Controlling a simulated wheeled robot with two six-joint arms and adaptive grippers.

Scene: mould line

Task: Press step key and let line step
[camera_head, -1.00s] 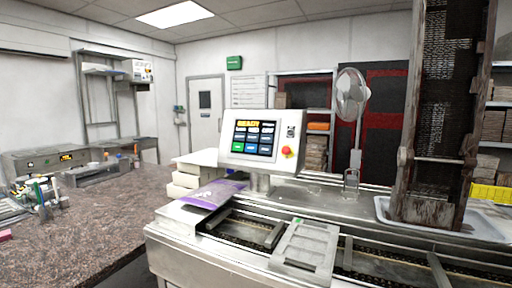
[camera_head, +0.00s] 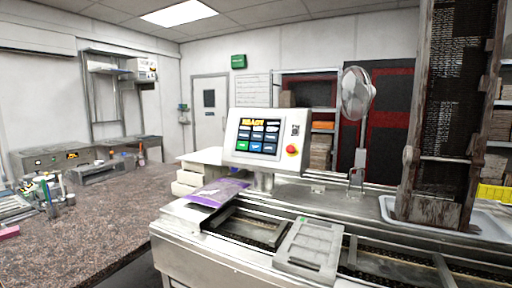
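The control panel (camera_head: 266,138) is a white box on a short post above the line. Its dark screen (camera_head: 258,136) shows a yellow heading that seems to read READY, over rows of blue, white and green keys. The key labels are too small to read surely. A red stop button on a yellow base (camera_head: 291,150) sits at the panel's right. The line (camera_head: 215,255) is a metal conveyor with dark chain tracks. A grey mould (camera_head: 308,250) lies on it, right of the panel's post. Neither of my grippers is in view.
A purple packet (camera_head: 218,192) lies on the line's left end. A tall dark rack (camera_head: 446,110) stands in a pale tray (camera_head: 390,209) at right.

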